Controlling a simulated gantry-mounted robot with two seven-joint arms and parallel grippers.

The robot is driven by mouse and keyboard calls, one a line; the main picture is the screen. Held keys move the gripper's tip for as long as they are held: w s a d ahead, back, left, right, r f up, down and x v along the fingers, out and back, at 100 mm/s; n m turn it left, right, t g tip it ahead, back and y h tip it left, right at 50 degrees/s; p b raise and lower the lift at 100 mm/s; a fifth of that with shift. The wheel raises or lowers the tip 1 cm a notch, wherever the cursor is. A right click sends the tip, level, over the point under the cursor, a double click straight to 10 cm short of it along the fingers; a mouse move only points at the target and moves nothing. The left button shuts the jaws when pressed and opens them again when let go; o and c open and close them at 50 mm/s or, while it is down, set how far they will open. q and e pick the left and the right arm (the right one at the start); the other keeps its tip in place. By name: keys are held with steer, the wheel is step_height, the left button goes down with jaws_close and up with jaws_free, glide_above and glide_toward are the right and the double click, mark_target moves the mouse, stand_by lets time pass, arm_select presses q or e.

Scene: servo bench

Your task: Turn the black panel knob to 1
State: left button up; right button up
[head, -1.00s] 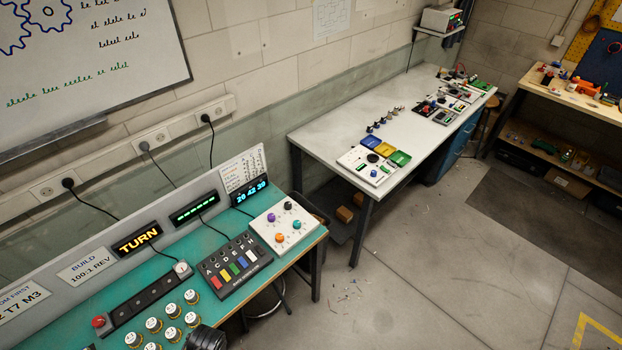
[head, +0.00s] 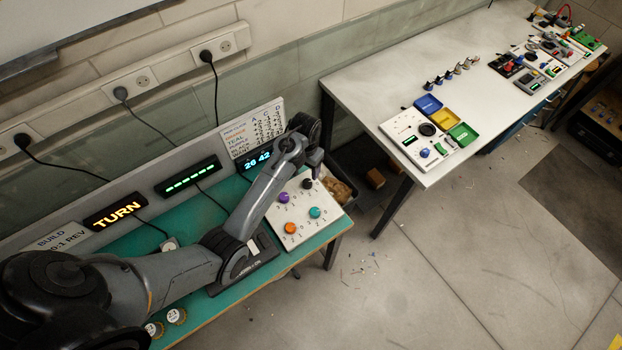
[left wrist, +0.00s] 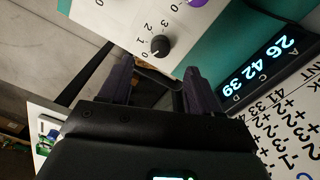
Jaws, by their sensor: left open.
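The white panel (head: 292,212) sits at the right end of the green bench and carries black, purple, teal and orange knobs. The black panel knob (head: 307,184) is at its upper right corner. My left gripper (head: 317,170) hangs just above and beside it in the head view. In the left wrist view, the black knob (left wrist: 160,46) shows beyond and between the open, empty fingers (left wrist: 157,76), apart from them. Marks 0 to 3 are printed around it. Its pointer setting is too small to tell surely. My right gripper is out of view.
The display (head: 257,159) and a number chart (head: 252,128) stand close behind the panel. The purple knob (head: 283,197), teal knob (head: 314,212) and orange knob (head: 290,228) are near. The white table (head: 380,95) stands apart to the right.

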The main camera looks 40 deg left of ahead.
mark_target(307, 182)
arm_select(q)
steer(key=shift+w+a+f, duration=0.15)
steer(key=shift+w+f, duration=0.25)
step_height(307, 182, down, 9)
steer(key=shift+f, duration=0.1)
steer(key=c, duration=1)
